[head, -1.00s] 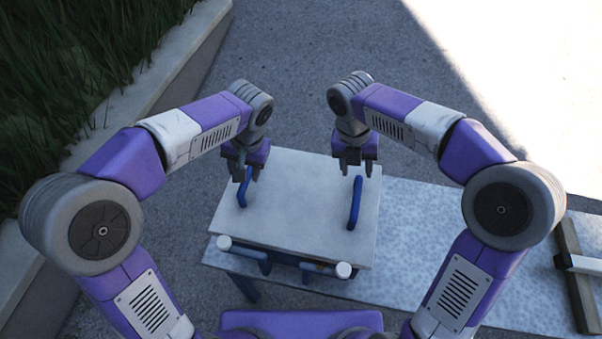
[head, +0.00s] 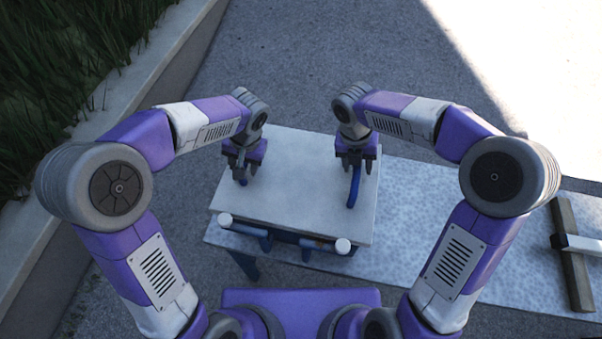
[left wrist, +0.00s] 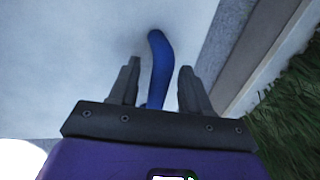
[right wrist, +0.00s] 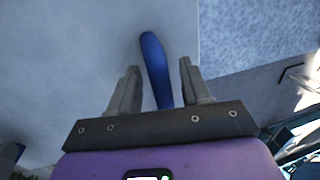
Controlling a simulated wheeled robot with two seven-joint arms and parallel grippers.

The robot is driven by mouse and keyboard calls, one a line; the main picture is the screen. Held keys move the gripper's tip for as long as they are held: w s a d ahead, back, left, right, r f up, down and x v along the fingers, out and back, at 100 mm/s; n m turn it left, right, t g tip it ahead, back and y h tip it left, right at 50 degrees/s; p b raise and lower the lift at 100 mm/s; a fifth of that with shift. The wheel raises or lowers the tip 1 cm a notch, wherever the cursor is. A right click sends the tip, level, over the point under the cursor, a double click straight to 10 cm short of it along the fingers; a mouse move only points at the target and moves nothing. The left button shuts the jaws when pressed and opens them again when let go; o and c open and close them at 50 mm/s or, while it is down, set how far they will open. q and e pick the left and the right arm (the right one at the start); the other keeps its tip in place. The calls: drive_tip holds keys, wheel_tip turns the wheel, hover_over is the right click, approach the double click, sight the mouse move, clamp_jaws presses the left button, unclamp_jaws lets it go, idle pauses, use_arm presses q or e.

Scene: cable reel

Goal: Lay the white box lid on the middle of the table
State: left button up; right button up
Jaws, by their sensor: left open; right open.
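The white box lid (head: 300,195) is a flat slab with two blue handles, lying level over a box at the left end of the table (head: 430,210). My left gripper (head: 241,176) is open at the left blue handle; in the left wrist view this handle (left wrist: 158,60) stands between the open fingers. My right gripper (head: 356,168) is open at the right blue handle (head: 353,190); in the right wrist view that handle (right wrist: 155,65) runs between the open fingers. Neither gripper is closed on a handle. The inside of the box is hidden.
White-capped blue bars (head: 285,237) stick out at the box's near side. A wooden beam with a white bar (head: 572,245) is at the far right. A concrete kerb (head: 110,130) and grass are at the left.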

use_arm(q)
drive_tip(key=shift+f, duration=0.1)
use_arm(e)
drive_tip(key=shift+f, duration=0.1)
use_arm(q)
clamp_jaws()
use_arm(e)
clamp_jaws()
idle(1.1)
